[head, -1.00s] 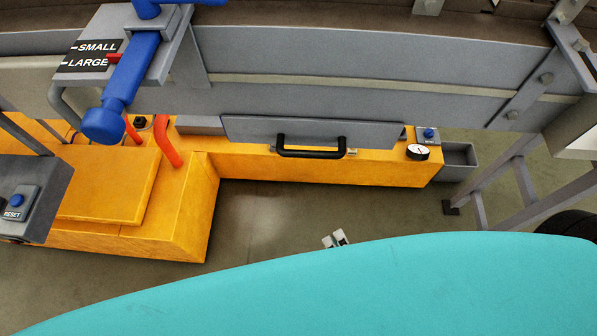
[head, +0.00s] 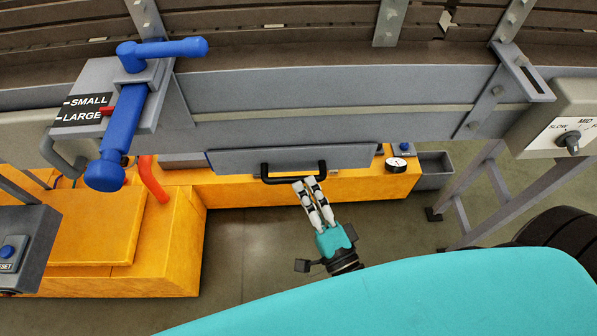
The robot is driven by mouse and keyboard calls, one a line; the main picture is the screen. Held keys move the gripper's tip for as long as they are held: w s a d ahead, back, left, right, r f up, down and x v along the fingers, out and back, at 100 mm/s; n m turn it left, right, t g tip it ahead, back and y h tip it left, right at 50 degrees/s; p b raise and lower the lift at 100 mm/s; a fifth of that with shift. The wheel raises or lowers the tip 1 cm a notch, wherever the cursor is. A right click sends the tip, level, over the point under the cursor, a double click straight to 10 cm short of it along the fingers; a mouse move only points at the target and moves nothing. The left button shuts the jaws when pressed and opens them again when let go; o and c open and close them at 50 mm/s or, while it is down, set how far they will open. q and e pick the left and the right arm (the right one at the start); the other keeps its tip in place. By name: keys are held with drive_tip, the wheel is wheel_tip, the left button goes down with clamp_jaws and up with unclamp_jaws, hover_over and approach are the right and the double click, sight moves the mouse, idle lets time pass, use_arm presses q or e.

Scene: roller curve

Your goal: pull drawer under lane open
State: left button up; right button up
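The drawer under the lane has a grey front panel (head: 225,162) with a black bar handle (head: 266,178). It sits in the yellow base below the grey lane side, and its front looks closed. My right gripper (head: 306,183) comes up from below, its light fingertips at the lower edge of the handle's right half. A narrow gap shows between its two fingers and nothing is seen held in them. I cannot tell whether the fingertips touch the bar. My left gripper is not in view.
A blue lever (head: 122,125) with SMALL and LARGE labels and a red bent pipe (head: 151,180) are left of the drawer. A gauge (head: 396,164), a grey bin (head: 436,168) and a speed knob box (head: 565,135) are right. Floor (head: 240,240) is open in front.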

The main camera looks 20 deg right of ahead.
sight(299, 177)
drive_tip(key=shift+x, duration=1.95)
clamp_jaws()
drive_tip(key=shift+f, duration=0.1)
